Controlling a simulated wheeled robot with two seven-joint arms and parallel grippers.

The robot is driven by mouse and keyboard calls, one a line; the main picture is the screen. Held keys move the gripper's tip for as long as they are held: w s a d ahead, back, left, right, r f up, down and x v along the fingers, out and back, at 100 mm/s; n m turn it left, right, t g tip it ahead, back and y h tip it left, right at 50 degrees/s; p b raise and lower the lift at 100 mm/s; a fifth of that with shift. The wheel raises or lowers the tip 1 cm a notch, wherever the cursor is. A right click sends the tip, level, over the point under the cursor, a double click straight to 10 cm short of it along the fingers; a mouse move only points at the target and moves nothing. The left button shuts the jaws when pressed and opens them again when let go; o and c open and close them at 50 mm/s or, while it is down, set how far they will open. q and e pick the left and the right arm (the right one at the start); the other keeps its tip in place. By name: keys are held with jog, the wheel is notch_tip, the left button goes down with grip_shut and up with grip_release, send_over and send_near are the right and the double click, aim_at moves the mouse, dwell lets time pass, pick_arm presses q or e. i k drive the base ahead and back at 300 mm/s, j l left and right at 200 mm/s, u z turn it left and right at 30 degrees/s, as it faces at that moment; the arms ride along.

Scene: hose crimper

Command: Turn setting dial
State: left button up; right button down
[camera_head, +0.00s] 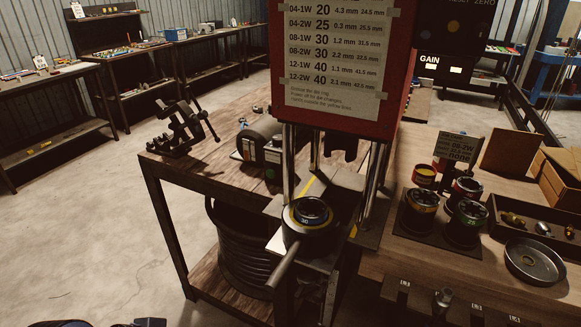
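The hose crimper stands at centre, with a red upper body (400,60), metal posts and a paper chart (335,50) of sizes and settings. On its base sits a round black part with a yellow ring (310,214), marked with a number that looks like 30, and a grey bar juts from its front. I cannot tell whether this is the setting dial. A dark panel (455,35) at the upper right carries the words GAIN and RESET ZERO. A small dark part of my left gripper (150,322) shows at the bottom left edge, away from the crimper. My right gripper is not in view.
A wooden bench (190,170) holds a black clamp device (183,128). The right bench has round dies (420,212), a card (456,147), a metal dish (534,262) and a fittings tray (540,226). A coiled hose (240,255) lies below. Floor at left is clear.

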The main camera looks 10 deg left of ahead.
aim_at(277, 140)
jog(key=k+l, duration=0.15)
jog(key=l, duration=0.15)
jog(key=k+l, duration=0.15)
jog(key=l, duration=0.15)
jog(key=k+l+z, duration=0.1)
jog(key=l, duration=0.25)
jog(key=k+l, duration=0.15)
jog(key=l, duration=0.15)
